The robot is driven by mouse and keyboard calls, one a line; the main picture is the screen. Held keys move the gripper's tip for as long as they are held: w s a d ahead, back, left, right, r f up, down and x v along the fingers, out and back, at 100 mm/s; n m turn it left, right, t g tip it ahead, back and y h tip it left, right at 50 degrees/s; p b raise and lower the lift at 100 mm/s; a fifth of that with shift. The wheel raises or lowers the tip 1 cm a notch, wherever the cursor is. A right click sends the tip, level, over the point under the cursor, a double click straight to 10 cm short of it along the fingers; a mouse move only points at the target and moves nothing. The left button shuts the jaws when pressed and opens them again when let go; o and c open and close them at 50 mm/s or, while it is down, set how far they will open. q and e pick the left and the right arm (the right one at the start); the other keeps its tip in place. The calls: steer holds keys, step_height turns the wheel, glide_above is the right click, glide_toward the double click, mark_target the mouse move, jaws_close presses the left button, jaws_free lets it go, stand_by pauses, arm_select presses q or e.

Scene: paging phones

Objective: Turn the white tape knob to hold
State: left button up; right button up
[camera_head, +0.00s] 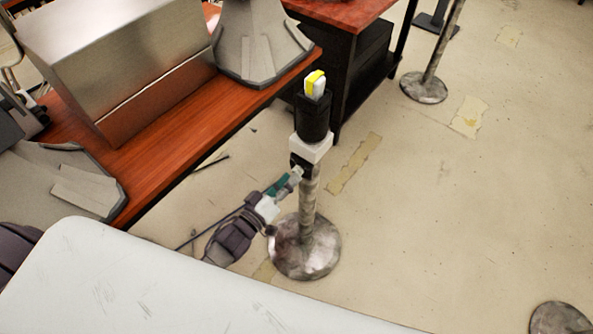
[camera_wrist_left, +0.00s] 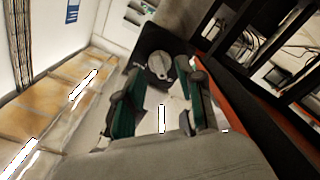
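A round grey knob (camera_wrist_left: 160,65) with a raised bar sits on a black panel (camera_wrist_left: 152,42) in the left wrist view. White tape on it cannot be made out. In the head view the small black box (camera_head: 300,163) on the post, just under a white block (camera_head: 311,147), is partly covered by my left gripper (camera_head: 294,176). In the wrist view my left gripper (camera_wrist_left: 165,82) has its two teal fingers apart, with the knob ahead between the tips. Contact with the knob cannot be told. My right gripper is not in view.
The post stands on a round metal base (camera_head: 305,247) with a black cylinder (camera_head: 312,116) and a yellow-and-white piece (camera_head: 315,84) on top. A wooden desk (camera_head: 170,150) with a metal box (camera_head: 120,50) is at left. A pale surface (camera_head: 150,285) fills the front. Floor at right is mostly clear.

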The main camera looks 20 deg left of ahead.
mark_target(296, 170)
arm_select(q)
steer(key=shift+x, duration=1.85)
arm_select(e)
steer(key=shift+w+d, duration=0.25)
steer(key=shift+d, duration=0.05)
arm_select(q)
jaws_close()
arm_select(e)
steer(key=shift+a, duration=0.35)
